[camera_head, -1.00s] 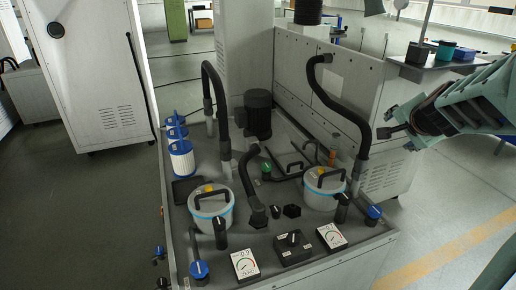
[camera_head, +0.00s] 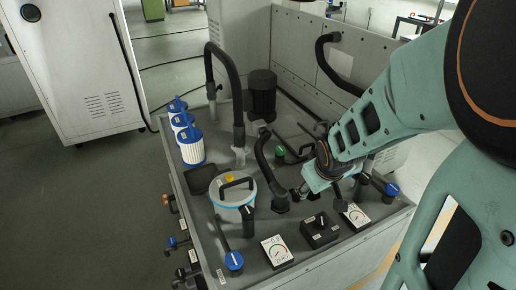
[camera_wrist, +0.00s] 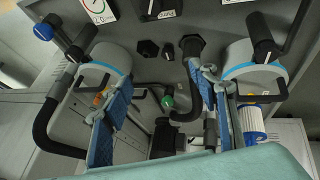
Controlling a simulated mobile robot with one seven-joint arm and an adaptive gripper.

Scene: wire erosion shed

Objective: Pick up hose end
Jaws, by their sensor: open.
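A short black hose (camera_head: 262,155) rises from a dark socket (camera_head: 280,203) on the grey deck, bends over, and its upper end stops near a green cap (camera_head: 280,150). I cannot tell for sure whether this is the hose end named. My gripper (camera_head: 299,191) is open, low over the deck just right of the hose's base. In the wrist view my gripper (camera_wrist: 165,80) has its two blue-padded fingers spread wide. The black hose (camera_wrist: 202,95) shows beside the right finger, partly hidden by it; the green cap (camera_wrist: 168,102) shows between the fingers. Nothing is held.
A lidded canister (camera_head: 232,212) stands left of my gripper; another (camera_wrist: 98,68) shows in the wrist view. A tall black hose (camera_head: 233,85), a motor (camera_head: 262,95) and white filters (camera_head: 190,146) stand behind. Gauges (camera_head: 277,252) and a switch box (camera_head: 320,232) line the front.

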